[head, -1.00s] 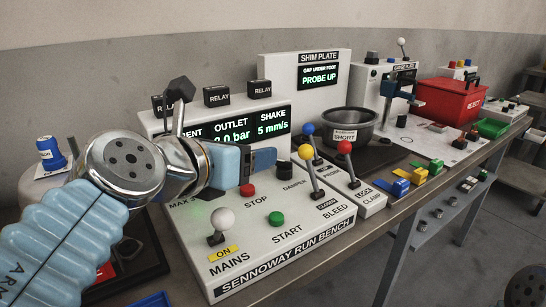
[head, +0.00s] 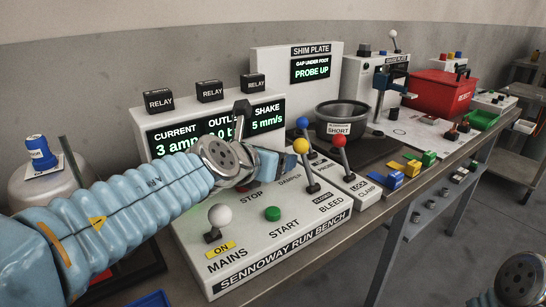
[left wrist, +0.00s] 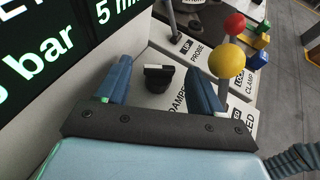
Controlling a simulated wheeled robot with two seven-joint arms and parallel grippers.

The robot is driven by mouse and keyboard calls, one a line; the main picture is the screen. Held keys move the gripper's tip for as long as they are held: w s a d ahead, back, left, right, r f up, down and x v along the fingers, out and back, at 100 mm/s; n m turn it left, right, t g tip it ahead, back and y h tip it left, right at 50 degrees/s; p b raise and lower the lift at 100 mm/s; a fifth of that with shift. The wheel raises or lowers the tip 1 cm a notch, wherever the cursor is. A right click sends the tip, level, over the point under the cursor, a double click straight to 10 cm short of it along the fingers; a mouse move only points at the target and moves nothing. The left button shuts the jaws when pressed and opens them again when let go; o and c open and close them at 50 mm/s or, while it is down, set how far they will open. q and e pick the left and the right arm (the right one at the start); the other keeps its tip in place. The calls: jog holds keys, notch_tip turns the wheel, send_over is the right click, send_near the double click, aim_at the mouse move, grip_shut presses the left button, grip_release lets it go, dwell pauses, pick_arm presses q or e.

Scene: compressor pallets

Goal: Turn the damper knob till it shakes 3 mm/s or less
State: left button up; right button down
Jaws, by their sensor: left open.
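The black damper knob (left wrist: 158,80) stands on the white run bench (head: 247,252), next to the DAMPER label. In the left wrist view it shows between my two spread blue fingers, with a gap on each side. My left gripper (head: 291,163) is open over the damper corner of the bench and hides the knob in the head view. I cannot tell if the fingers are down to the knob's height. The SHAKE display (head: 268,124) reads 5 mm/s. My right gripper is out of view; only a round part of my right arm shows at the lower right.
The yellow-balled BLEED lever (head: 299,146) stands close right of my left gripper. Blue- and red-balled levers (head: 338,141) are just beyond. A white-balled MAINS lever (head: 220,215), marked ON, and a green START button (head: 272,214) are in front. Three relays (head: 209,91) sit on top.

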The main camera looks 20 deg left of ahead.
pick_arm(q)
jog(key=shift+w, duration=0.15)
jog(key=shift+c, duration=0.5)
jog(key=c, duration=0.9)
jog(key=shift+a+m+g+h, duration=0.1)
jog(key=shift+m+g+h, duration=0.2)
jog(key=shift+m+h, duration=0.3)
jog(key=shift+c, duration=0.3)
jog(key=o, duration=1.1)
jog(key=shift+c, duration=0.2)
jog(key=v, duration=1.3)
jog(key=shift+s+a, duration=0.1)
jog(key=shift+s, duration=0.25)
